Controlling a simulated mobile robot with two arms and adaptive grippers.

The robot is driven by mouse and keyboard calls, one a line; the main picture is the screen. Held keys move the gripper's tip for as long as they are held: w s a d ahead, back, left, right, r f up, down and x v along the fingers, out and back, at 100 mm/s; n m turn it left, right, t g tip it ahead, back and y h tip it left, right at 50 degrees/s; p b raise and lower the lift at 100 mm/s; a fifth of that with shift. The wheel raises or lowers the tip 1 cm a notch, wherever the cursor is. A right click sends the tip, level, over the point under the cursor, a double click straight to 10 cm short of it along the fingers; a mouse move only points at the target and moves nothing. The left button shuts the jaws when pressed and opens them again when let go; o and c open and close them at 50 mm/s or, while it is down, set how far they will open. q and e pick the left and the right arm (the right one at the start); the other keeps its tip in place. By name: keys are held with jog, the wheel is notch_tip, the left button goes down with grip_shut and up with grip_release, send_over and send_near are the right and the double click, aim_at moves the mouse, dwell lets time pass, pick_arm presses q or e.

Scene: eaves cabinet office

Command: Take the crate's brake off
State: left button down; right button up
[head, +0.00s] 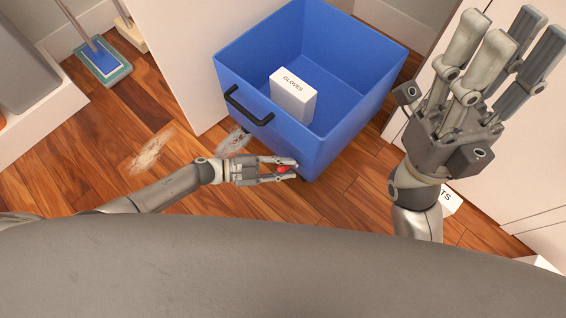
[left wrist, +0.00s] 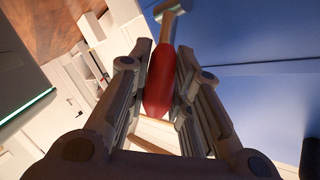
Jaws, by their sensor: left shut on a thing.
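The blue crate (head: 335,118) stands on the wooden floor, with a black handle (head: 250,108) on its near left side. The brake lever has a red grip (head: 283,169) low beside the crate's near corner. In the left wrist view the red grip (left wrist: 160,82) joins a metal shank (left wrist: 168,25) against the blue wall. My left gripper (head: 285,170) is shut on the red grip, with its fingers on both sides. My right gripper (head: 510,45) is raised at the right, its fingers spread and empty.
A white box marked GLOVES (head: 293,95) is inside the crate. A white panel (head: 180,65) stands left of it and white cabinets (head: 510,185) stand right. Dusty patches (head: 150,150) mark the open floor left.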

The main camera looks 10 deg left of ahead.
pick_arm(q)
jog(key=shift+w+r+p, duration=0.15)
jog(key=shift+w+p, duration=0.05)
jog(key=shift+p, duration=0.3)
jog(key=c, duration=1.3)
grip_release()
jog(key=v, duration=1.2)
jog(key=shift+r, duration=0.15)
